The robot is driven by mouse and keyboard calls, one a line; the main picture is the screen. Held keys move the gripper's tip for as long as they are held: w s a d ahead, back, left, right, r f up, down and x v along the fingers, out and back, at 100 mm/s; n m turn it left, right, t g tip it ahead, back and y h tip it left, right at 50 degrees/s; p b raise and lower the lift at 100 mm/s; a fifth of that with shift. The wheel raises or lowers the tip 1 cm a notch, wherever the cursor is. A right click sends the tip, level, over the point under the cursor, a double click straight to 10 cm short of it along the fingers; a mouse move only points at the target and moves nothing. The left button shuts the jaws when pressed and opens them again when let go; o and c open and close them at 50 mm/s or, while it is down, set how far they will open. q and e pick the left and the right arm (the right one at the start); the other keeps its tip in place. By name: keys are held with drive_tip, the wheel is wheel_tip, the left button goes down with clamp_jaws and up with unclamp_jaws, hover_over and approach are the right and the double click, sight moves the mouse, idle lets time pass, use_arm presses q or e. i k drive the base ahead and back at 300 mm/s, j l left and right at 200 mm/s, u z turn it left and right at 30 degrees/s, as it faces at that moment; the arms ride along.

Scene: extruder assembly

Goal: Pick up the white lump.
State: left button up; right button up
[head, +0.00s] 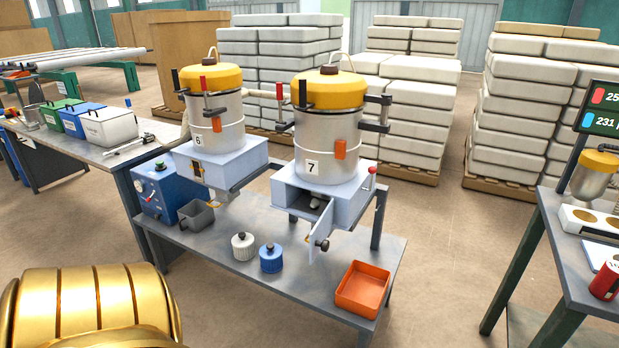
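The box's door (320,234) hangs open towards me. The piece is small and partly in shadow, so its full shape is unclear. Neither of my grippers is in view. A large gold ridged part (90,305) fills the lower left corner; I cannot tell if it is part of my arm.
The grey table (215,285) also bears vessel 6 (215,120), a grey bin (196,215), a white knobbed jar (243,246), a blue knobbed jar (271,258) and an orange tray (362,289). Another table (560,235) stands at the right. Floor between the tables is clear.

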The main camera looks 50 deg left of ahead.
sight(315, 203)
drive_tip(key=u, duration=1.55)
